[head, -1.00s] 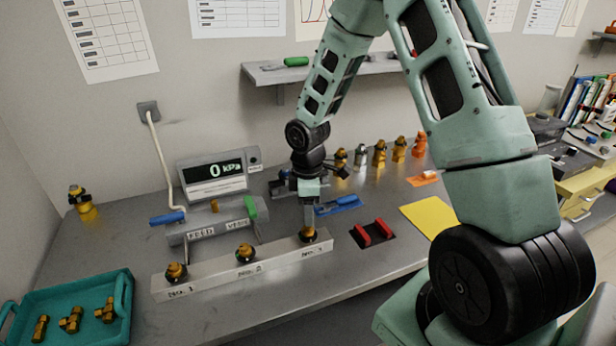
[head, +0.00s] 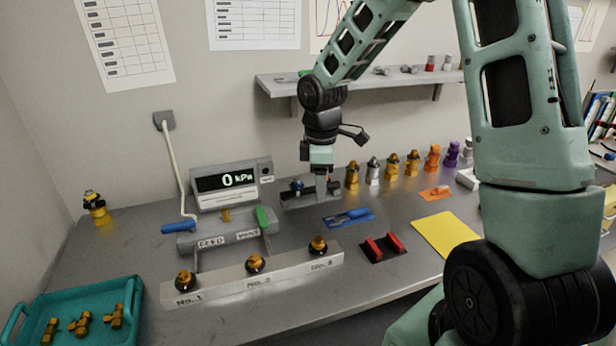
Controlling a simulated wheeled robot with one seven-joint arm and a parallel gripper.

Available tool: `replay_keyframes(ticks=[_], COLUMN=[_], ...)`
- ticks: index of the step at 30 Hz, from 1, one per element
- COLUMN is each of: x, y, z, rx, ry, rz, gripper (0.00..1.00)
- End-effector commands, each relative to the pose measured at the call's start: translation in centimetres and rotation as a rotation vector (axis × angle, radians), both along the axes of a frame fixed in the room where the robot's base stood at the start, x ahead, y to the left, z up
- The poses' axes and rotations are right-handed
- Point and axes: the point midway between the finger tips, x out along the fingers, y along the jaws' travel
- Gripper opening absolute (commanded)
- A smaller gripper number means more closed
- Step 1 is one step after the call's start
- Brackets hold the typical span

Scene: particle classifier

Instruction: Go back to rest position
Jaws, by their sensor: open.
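My gripper (head: 320,190) hangs pointing down above the bench, to the right of the pressure display. It is open, with nothing seen between its fingers; the fingertips are small and partly merge with the grey fixture behind them. Below and in front of it is the grey block (head: 205,290) with three labelled stations. A brass fitting sits on each station: the left one (head: 185,281), the middle one (head: 255,263) and the right one (head: 318,245). My gripper is clear of the right fitting.
The display (head: 232,182) reads 0 kPa. A row of brass, silver, orange and purple fittings (head: 391,165) stands behind, to the right. A shelf (head: 360,80) is on the wall behind my arm. A teal tray (head: 130,283) with fittings is at the front left.

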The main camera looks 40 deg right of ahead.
Motion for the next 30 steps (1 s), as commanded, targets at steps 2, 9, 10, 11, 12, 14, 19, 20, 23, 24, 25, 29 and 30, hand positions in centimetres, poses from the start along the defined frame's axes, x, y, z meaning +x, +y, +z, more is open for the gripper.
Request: replay_keyframes(ticks=[2, 9, 10, 11, 12, 14, 19, 20, 23, 24, 25, 29, 30], x=[0.0, -0.3, -0.5, -0.8, -1.4, -2.7, -9.1, -10.5, -15.0, -16.7, -17.9, -21.9, -22.7], y=[0.0, 1.1, 1.9, 2.9, 4.6, 7.6, 16.4, 17.6, 20.9, 21.8, 22.4, 23.8, 24.0], z=[0.0, 0.3, 0.5, 0.7, 1.1, 1.7, 3.5, 3.7, 4.3, 4.4, 4.5, 4.7, 4.7], rx=[0.0, 0.0, 0.0, 0.001, 0.002, 0.004, 0.017, 0.019, 0.028, 0.032, 0.035, 0.046, 0.048], ry=[0.0, -0.001, -0.003, -0.003, -0.004, -0.006, -0.007, -0.006, -0.006, -0.005, -0.005, 0.0, 0.001], rz=[0.0, -0.002, -0.002, -0.006, -0.011, -0.025, -0.093, -0.106, -0.154, -0.171, -0.185, -0.232, -0.243], gripper=[0.53, 0.53, 0.53, 0.53, 0.53, 0.53, 0.53, 0.53, 0.53, 0.53, 0.53, 0.53, 0.53])
